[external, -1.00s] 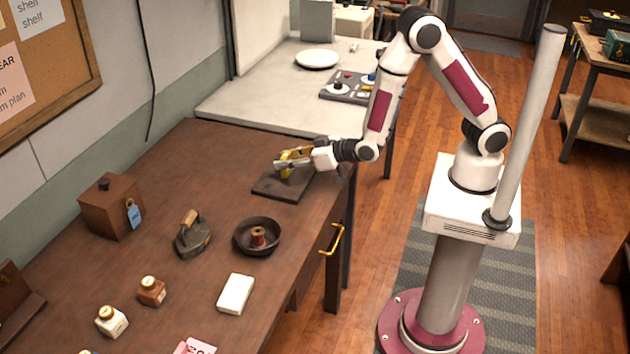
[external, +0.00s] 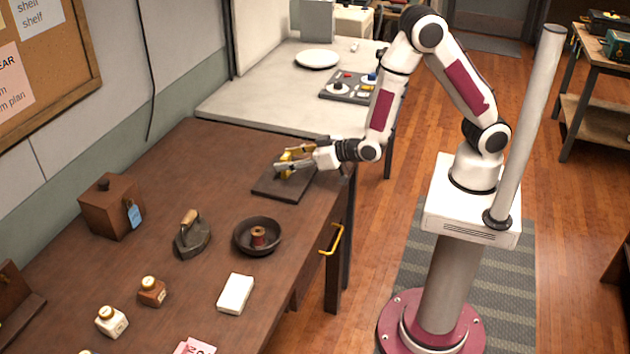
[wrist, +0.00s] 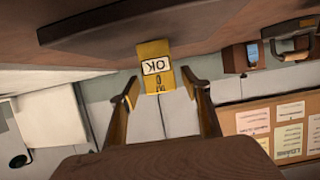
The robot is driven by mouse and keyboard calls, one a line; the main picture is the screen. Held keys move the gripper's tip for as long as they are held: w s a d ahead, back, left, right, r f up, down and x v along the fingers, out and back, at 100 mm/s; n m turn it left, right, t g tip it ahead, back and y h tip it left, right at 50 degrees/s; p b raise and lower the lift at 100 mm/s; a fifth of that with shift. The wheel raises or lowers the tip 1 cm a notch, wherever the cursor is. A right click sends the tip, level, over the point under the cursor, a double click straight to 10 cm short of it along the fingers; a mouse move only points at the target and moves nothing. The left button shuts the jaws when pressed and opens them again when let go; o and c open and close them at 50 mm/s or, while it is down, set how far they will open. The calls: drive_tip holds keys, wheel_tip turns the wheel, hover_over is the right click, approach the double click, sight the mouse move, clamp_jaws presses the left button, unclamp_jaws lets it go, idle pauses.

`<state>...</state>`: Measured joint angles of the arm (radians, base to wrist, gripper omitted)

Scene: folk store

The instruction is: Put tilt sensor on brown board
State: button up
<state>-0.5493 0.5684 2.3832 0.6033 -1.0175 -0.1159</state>
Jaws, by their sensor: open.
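The tilt sensor is a small yellow block (external: 286,167) that stands on the dark brown board (external: 290,190) near the far end of the brown table. In the wrist view the sensor (wrist: 155,65) shows a white "OK" label, and it touches the board (wrist: 110,20), which appears at the top of that upside-down picture. My gripper (external: 283,158) is open, with its fingers spread at the sensor. In the wrist view the fingertips (wrist: 163,88) are apart on either side of the sensor's near end, with visible gaps. Part of the sensor is hidden by a finger in the external view.
A dark round dish (external: 257,237) with a reddish spool, an old iron (external: 192,235), a brown box (external: 110,207) with a blue tag, a white block (external: 236,293) and two small bottles stand nearer on the table. A pale counter (external: 250,100) adjoins the far end.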

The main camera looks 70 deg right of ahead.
drive_tip(key=shift+v, duration=3.4)
drive_tip(key=shift+r, duration=0.1)
drive_tip(key=s+d+r+g+y, duration=0.35)
drive_tip(key=s+d+r, duration=0.25)
drive_tip(key=s+r, duration=0.3)
drive_tip(key=s+d+r+g+h, duration=0.1)
drive_tip(key=s+d+r+g, duration=0.1)
drive_tip(key=s+d, duration=0.4)
drive_tip(key=s+d+r+g+h, duration=0.2)
drive_tip(key=s+d, duration=0.4)
drive_tip(key=s, duration=0.4)
drive_tip(key=shift+s+r, duration=0.2)
drive_tip(key=shift+r, duration=0.4)
drive_tip(key=shift+h, duration=0.25)
